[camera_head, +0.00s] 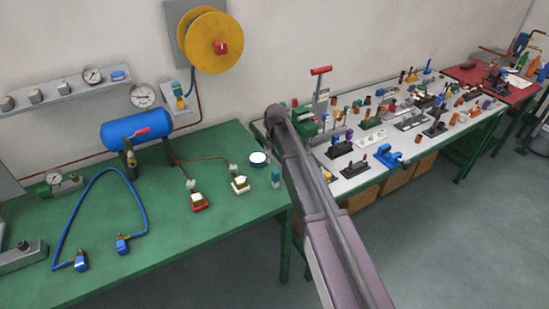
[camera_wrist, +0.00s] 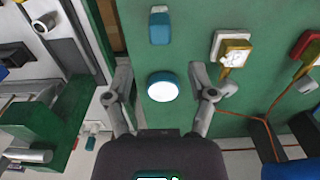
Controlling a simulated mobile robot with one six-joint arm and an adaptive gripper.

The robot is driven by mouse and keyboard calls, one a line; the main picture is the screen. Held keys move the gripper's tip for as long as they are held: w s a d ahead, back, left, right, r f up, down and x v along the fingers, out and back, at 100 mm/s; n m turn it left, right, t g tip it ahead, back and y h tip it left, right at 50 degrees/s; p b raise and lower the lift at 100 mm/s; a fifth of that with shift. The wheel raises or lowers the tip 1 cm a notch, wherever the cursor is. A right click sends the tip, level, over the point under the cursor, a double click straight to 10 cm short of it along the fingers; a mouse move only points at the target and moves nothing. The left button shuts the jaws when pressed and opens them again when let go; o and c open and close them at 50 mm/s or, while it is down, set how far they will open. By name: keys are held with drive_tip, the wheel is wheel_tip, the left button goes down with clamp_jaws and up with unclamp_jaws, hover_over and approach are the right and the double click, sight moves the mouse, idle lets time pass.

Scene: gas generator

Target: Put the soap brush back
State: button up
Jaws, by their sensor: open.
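A small teal piece with a pale end (camera_head: 275,177) stands near the right edge of the green table (camera_head: 120,262); it may be the soap brush, but its bristles cannot be made out. It also shows in the wrist view (camera_wrist: 159,29), beyond my fingertips. A round teal cup with a white inside (camera_head: 258,159) stands behind it on the table. In the wrist view the cup (camera_wrist: 162,87) appears between the spread fingers of my gripper (camera_wrist: 161,80). My gripper is open and holds nothing. Its height above the cup cannot be told. My arm hides part of the head view.
Two valve-like fittings (camera_head: 199,202) (camera_head: 240,184) with copper pipes stand left of the cup. A blue tank (camera_head: 136,129) and a looped blue hose (camera_head: 68,217) are further left. A crowded grey table (camera_head: 352,182) stands to the right. The green table's front middle is clear.

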drive_tip(key=s+d+m, duration=0.6)
drive_tip(key=s+d, duration=1.6)
drive_tip(key=s, duration=0.3)
drive_tip(key=shift+s+d+m, duration=0.3)
drive_tip(key=shift+s+m, duration=0.1)
